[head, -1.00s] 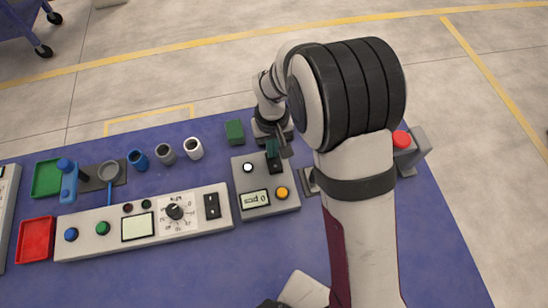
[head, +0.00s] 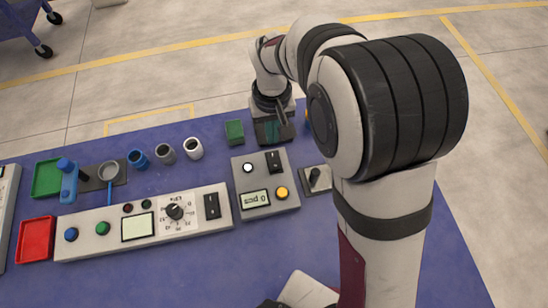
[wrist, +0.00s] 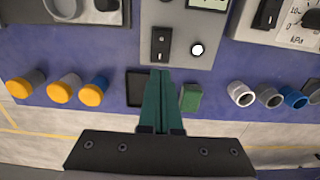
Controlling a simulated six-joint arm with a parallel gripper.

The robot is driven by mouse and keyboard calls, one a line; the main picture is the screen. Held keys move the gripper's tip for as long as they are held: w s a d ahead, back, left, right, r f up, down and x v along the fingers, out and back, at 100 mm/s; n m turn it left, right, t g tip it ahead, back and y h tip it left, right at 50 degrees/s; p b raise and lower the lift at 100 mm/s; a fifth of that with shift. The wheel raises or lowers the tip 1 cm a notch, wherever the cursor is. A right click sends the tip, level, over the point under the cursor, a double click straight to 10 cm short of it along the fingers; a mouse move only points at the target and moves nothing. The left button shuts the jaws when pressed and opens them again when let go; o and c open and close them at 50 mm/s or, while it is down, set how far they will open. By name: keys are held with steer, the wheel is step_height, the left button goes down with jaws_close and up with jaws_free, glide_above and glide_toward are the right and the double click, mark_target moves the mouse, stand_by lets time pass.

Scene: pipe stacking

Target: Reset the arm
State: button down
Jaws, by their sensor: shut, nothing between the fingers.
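My gripper (wrist: 161,73) shows in the wrist view with its two teal fingers together and nothing between them. The fingertips overlap the right part of a dark square tray (wrist: 136,88) and end below the grey switch box (wrist: 178,20) in the picture. The height of the tips above the table is hard to tell. In the head view the tray area (head: 272,131) lies at the table's back edge, beside the green block (head: 235,132); the fingers are hard to make out there. My large arm links cover the right part of that view.
Blue, grey and white pipes (head: 194,148) stand left of the green block. Several orange-ended pipes (wrist: 92,94) show in the wrist view. A long control panel (head: 140,226), a red tray (head: 37,240) and a green tray (head: 46,178) lie left. A small lever (head: 315,178) stands right of the switch box.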

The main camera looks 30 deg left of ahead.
steer(key=d+r+m, duration=0.5)
steer(key=d+r, duration=0.2)
steer(key=d, duration=0.5)
steer(key=s+d+r+m+y, duration=0.1)
steer(key=s+d+m, duration=0.3)
steer(key=s+d, duration=0.3)
steer(key=s+d+r+m, duration=0.2)
steer(key=s+d+m, duration=0.3)
steer(key=s+d, duration=0.2)
steer(key=shift+s+d+r+m+y, duration=0.25)
steer(key=shift+s+d+m+y, duration=0.05)
steer(key=shift+y, duration=0.1)
